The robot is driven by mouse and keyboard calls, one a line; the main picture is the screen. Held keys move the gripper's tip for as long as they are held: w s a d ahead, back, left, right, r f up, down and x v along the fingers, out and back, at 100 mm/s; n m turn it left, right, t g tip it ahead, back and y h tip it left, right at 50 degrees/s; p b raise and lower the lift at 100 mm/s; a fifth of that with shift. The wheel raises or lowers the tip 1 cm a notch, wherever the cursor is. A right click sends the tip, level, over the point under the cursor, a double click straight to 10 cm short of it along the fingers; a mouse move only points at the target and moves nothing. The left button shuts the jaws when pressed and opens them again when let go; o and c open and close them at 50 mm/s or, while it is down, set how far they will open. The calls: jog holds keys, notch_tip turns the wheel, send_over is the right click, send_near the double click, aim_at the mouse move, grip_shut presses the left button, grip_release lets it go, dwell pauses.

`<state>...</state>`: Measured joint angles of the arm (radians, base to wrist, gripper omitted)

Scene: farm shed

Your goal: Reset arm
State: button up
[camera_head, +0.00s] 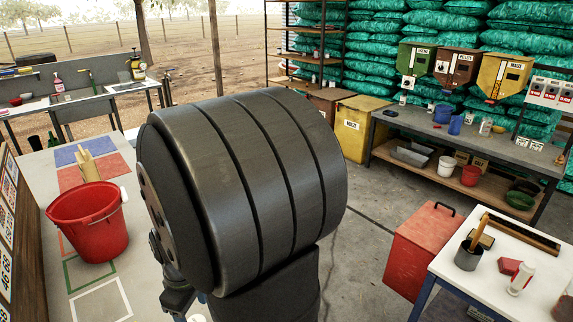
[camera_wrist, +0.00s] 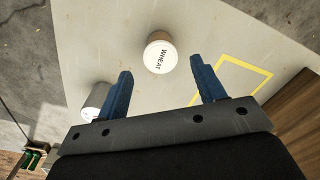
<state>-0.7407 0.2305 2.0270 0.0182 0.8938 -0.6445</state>
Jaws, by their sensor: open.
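In the wrist view my gripper (camera_wrist: 160,69) is open, its two blue fingers spread wide apart with nothing between them in its grasp. A round tub with a white lid marked WHEAT (camera_wrist: 158,55) stands on the pale tabletop, in line with the gap between the fingertips. A grey-white cylinder (camera_wrist: 95,98) is beside the left finger, partly hidden by the gripper. In the head view my large dark arm link fills the middle and hides part of the table; I cannot make out the gripper there.
A red bucket (camera_head: 88,222) stands on the left table (camera_head: 45,178), which has coloured patches and outlines. A yellow outline (camera_wrist: 236,72) marks the tabletop. A red metal box (camera_head: 419,252) stands on the floor. The right table (camera_head: 490,285) holds a dark cup (camera_head: 468,258).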

notch_tip(320, 180, down, 8)
jog(key=shift+r, duration=0.65)
notch_tip(320, 180, up, 11)
jog(key=shift+f, duration=0.1)
notch_tip(320, 180, down, 12)
jog(key=shift+s+f, duration=0.1)
jog(key=shift+f, duration=0.05)
jog(key=r, duration=0.5)
jog(key=shift+d, duration=0.2)
jog(key=w+d+r, duration=0.3)
jog(key=d+r, duration=0.4)
jog(key=d, duration=0.4)
jog(key=w+a+m, duration=0.2)
jog(key=w+a, duration=1.5)
jog(key=a, duration=0.5)
jog(key=shift+w+f, duration=0.15)
jog(key=shift+w, duration=0.1)
